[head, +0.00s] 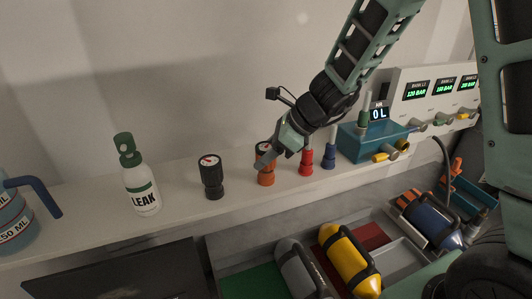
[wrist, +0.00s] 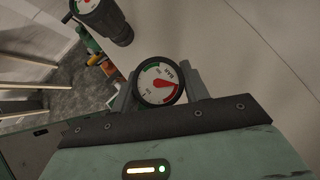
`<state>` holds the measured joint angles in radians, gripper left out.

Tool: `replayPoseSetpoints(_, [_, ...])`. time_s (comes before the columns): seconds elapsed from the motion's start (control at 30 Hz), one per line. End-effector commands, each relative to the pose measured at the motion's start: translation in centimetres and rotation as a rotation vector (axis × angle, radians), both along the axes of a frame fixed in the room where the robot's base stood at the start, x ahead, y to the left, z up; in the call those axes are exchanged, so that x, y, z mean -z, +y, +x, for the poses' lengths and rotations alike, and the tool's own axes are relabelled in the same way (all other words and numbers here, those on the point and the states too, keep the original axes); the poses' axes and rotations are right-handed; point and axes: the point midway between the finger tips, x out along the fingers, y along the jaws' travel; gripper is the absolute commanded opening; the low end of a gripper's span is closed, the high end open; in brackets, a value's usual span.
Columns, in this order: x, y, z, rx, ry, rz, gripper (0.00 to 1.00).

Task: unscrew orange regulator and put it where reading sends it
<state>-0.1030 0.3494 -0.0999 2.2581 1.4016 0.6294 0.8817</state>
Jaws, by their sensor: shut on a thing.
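The orange regulator (head: 266,178) stands upright on the pale shelf, with a round gauge on top. My gripper (head: 268,160) comes down from the upper right and is shut on it near the top. In the wrist view, the regulator's gauge (wrist: 160,82) sits between my gripper's fingers (wrist: 160,95). Its white dial has green and red marks and a red needle; the fine figures are too small to read surely. My fingers hide part of the regulator's body. I cannot tell whether its base is screwed to something.
A black regulator (head: 212,178) stands left, red (head: 306,162) and blue (head: 329,156) pieces right. A bottle marked LEAK (head: 140,185) stands farther left. A teal block (head: 365,143) and display panel (head: 430,95) stand right. Below are grey (head: 293,265) and yellow (head: 345,258) cylinders in a divided tray.

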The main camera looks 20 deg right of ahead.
Motion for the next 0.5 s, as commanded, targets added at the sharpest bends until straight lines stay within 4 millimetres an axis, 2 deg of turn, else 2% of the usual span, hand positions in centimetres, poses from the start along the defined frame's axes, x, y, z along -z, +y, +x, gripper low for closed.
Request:
replayPoseSetpoints(0.13, [0.45,0.00,0.02,0.000,-0.001,0.001,0.08])
replayPoseSetpoints(0.17, [0.36,0.00,0.02,0.000,-0.001,0.001,0.51])
replayPoseSetpoints(0.23, [0.31,0.00,0.01,0.000,-0.001,0.001,0.70])
replayPoseSetpoints(0.5, [0.34,-0.03,-0.03,0.000,0.001,-0.001,0.70])
